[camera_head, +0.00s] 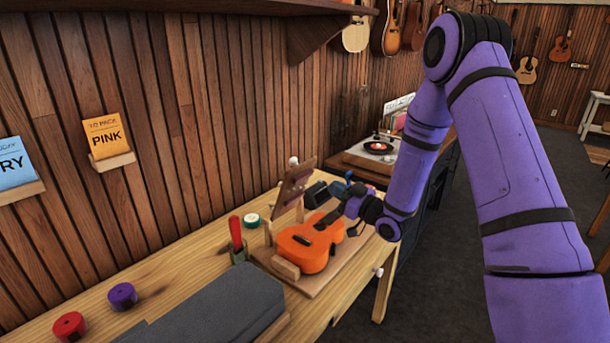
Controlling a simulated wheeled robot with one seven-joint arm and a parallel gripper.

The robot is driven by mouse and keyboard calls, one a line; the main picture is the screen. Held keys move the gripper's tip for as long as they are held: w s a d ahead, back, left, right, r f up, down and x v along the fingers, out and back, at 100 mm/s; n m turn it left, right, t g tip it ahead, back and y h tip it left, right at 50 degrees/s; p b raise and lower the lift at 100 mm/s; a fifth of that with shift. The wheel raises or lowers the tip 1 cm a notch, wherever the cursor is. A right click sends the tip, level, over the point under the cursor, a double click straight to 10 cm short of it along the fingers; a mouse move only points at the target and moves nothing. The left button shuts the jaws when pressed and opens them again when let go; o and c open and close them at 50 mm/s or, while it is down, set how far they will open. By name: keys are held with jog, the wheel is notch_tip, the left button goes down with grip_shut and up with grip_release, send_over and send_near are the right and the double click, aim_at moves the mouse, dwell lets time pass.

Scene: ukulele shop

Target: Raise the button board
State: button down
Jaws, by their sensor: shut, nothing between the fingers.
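An orange ukulele (308,243) lies on a wooden base (330,270) on the workbench. A reddish-brown tilted panel (292,188) stands behind the ukulele, with a white knob at its top; it looks like the button board, though its buttons are too small to make out. My gripper (346,207) is shut and empty, at the neck end of the ukulele, to the right of the panel and apart from it in the picture. The arm's wrist and the dark gripper body hide part of the neck end. Whether the fingers touch anything is too small to tell.
A grey padded block (215,308) lies at the bench front. A red-handled tool (236,236), a green-and-white roll (251,220), a purple roll (122,296) and a red roll (69,326) stand on the bench (165,275). A turntable (379,147) sits beyond. A shelf overhangs the wall.

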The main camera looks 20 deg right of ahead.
aim_at(299, 168)
notch_tip(299, 168, down, 4)
jog(key=s+t+y, duration=0.2)
jog(key=shift+m, duration=0.4)
jog(key=x, duration=1.3)
jog(key=shift+w+r, duration=0.1)
jog(key=shift+w, duration=0.25)
jog(key=shift+w+a+g, duration=0.1)
jog(key=shift+g, duration=0.2)
jog(key=shift+w+a+r, duration=0.15)
jog(key=shift+r, duration=0.1)
jog(key=shift+w+a+r+g+h, duration=0.15)
jog(key=shift+w+a+g+h, duration=0.05)
jog(key=shift+w+g+h, duration=0.1)
jog(key=w+a+r+g+h, duration=0.2)
jog(key=w+a+g, duration=0.1)
jog(key=w+a, duration=0.3)
jog(key=shift+w, duration=1.2)
jog(key=shift+r, duration=0.1)
